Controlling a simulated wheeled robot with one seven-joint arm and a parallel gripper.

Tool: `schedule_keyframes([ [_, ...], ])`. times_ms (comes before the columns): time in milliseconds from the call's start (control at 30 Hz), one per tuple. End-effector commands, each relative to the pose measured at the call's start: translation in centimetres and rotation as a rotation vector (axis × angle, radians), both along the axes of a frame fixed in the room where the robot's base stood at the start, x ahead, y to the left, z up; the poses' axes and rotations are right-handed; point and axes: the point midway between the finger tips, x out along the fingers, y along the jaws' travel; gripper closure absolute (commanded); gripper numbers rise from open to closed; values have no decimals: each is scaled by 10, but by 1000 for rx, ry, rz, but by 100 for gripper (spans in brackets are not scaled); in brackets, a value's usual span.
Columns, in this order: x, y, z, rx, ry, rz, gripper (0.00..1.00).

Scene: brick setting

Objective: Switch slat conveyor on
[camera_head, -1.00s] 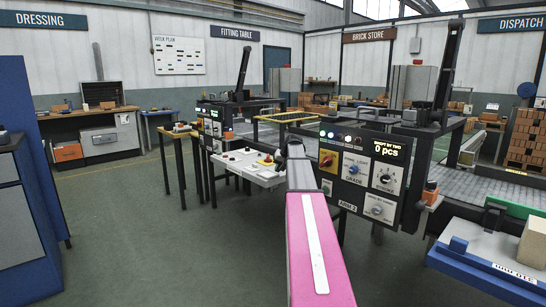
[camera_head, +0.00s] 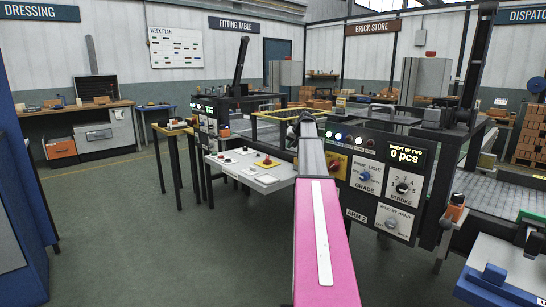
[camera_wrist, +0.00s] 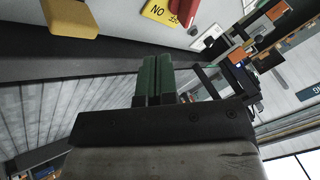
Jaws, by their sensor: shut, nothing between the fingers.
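My pink arm reaches forward to my gripper (camera_head: 305,125), small in the head view beside the sloped white control desk (camera_head: 250,172). The desk carries small knobs or buttons and a red control on a yellow plate (camera_head: 267,162); its lettering is too small to read. In the wrist view my gripper (camera_wrist: 155,58) has its green fingers together and empty. Above them there is a pale panel (camera_wrist: 120,15) with a red part (camera_wrist: 184,10) on a yellow plate. A grey slatted surface (camera_wrist: 60,120) lies to the left; I cannot tell whether it moves.
A black panel (camera_head: 375,180) with lit lamps, GRADE and STROKE knobs and a "0 pcs" display stands just right of my arm. A yellow-topped stand (camera_head: 172,128) is left of the desk. The floor (camera_head: 150,240) at front left is clear.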

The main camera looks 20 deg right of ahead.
Motion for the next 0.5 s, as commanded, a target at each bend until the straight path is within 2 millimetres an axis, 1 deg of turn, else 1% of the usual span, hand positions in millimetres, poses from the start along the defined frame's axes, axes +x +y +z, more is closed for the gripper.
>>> schedule_keyframes([
  [267,2,1,-3,0,1,0,100],
  [367,7,3,-10,0,2,1,100],
  [500,20,9,-28,0,2,1,100],
])
